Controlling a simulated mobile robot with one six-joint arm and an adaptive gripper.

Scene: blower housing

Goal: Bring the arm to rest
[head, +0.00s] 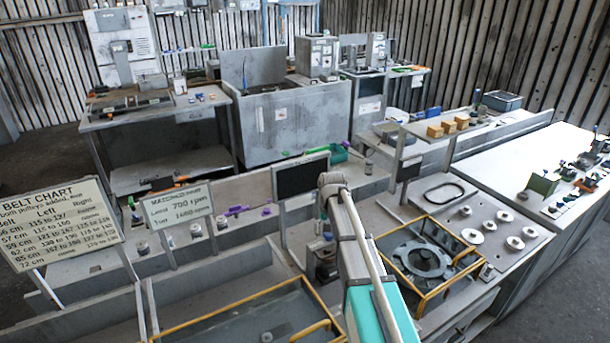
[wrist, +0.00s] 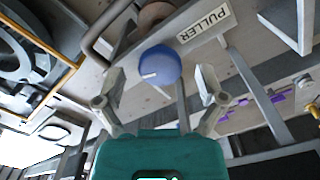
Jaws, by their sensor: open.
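In the wrist view my gripper (wrist: 162,74) is open, with its two fingers spread wide. A round blue knob (wrist: 160,64) shows between the fingertips; I cannot tell whether it is at their depth or beyond. Neither finger visibly closes on it. In the head view my arm (head: 352,235) reaches up from the bottom edge over the benches. I cannot make out the gripper's fingers there.
A sign reading PULLER (wrist: 205,27) and a curved grey bar (wrist: 98,38) are close to the fingers. A yellow-framed tray (head: 457,291) with a round housing (head: 420,262) lies right of my arm. A dark panel (head: 300,175) stands left of it.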

